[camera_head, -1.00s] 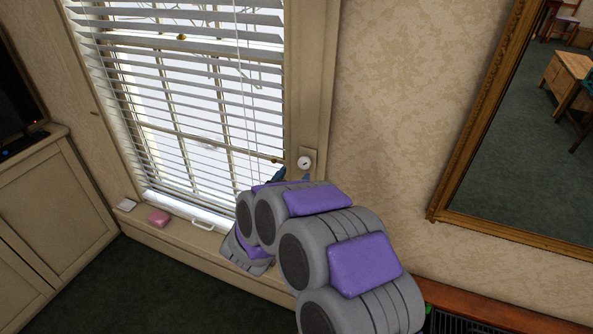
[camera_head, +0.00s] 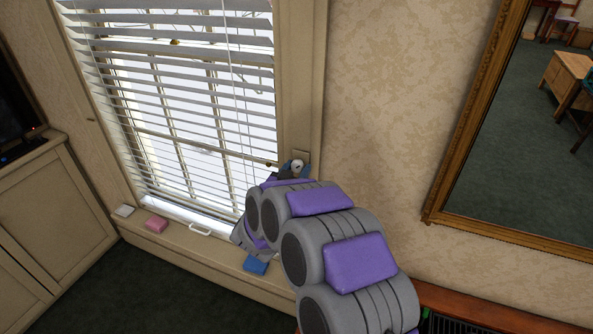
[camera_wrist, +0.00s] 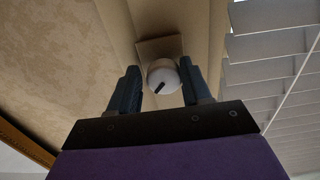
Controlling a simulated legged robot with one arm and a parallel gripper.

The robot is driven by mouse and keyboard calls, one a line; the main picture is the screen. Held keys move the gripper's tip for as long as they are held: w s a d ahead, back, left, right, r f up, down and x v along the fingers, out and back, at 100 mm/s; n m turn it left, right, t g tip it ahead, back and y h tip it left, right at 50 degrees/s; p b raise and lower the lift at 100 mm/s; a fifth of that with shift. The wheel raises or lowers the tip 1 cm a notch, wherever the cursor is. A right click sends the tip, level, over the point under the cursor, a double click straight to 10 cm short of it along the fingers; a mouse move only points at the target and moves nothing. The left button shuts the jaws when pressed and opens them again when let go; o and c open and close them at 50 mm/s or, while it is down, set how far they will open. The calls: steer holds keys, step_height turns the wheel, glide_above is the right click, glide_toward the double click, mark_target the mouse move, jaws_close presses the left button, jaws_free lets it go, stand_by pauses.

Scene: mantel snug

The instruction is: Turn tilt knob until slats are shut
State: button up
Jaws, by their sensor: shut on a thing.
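The tilt knob (camera_wrist: 163,78) is a round white knob with a dark pointer line, on a beige plate on the window frame. It also shows in the head view (camera_head: 297,165), partly covered by my gripper. My gripper (camera_wrist: 158,82) has its two dark blue fingers on either side of the knob, shut on it. In the head view the fingers (camera_head: 296,168) reach up to the knob. The pointer slants from upper right to lower left in the wrist view. The white slats (camera_head: 195,85) are tilted, with bright gaps between them; they also show in the wrist view (camera_wrist: 265,75).
On the sill lie a pink block (camera_head: 156,225), a white block (camera_head: 124,211), a white handle-shaped piece (camera_head: 200,230) and a blue block (camera_head: 255,265). A gold-framed mirror (camera_head: 470,130) hangs at the right. A cabinet (camera_head: 60,215) stands at the left.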

steer(key=shift+a+f, duration=0.1)
steer(key=shift+a, duration=0.15)
steer(key=shift+c, duration=2.6)
steer(key=m+b, duration=0.1)
steer(key=m, duration=0.4)
steer(key=shift+f, duration=0.1)
steer(key=o, duration=1)
steer(key=shift+a, duration=0.15)
steer(key=shift+o, duration=0.2)
steer(key=shift+s, duration=0.1)
steer(key=p+v, duration=0.3)
steer(key=v, duration=1.4)
steer(key=shift+a, duration=0.2)
